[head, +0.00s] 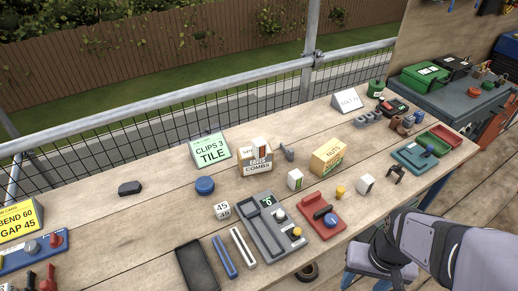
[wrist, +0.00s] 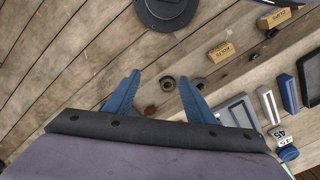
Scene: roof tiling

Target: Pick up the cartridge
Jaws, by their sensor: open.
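No object in view is clearly marked as the cartridge, and I cannot tell which one it is. A dark, rounded cylinder lies on a red tray (head: 334,222) near the table's front edge in the head view. A small dark block (head: 130,188) lies alone at the left of the table. My gripper (wrist: 158,76) shows in the wrist view with its two blue fingers spread apart and nothing between them. It is over planked wood. In the head view my arm (head: 430,250) is at the lower right, and the fingers cannot be made out there.
A grey console (head: 270,228), a white numbered cube (head: 223,210) and labelled boxes, including NUTS (head: 327,156), crowd the table's middle. A green tray (head: 440,139) is at the right end. In the wrist view, dark rings (wrist: 168,83) lie near the fingers.

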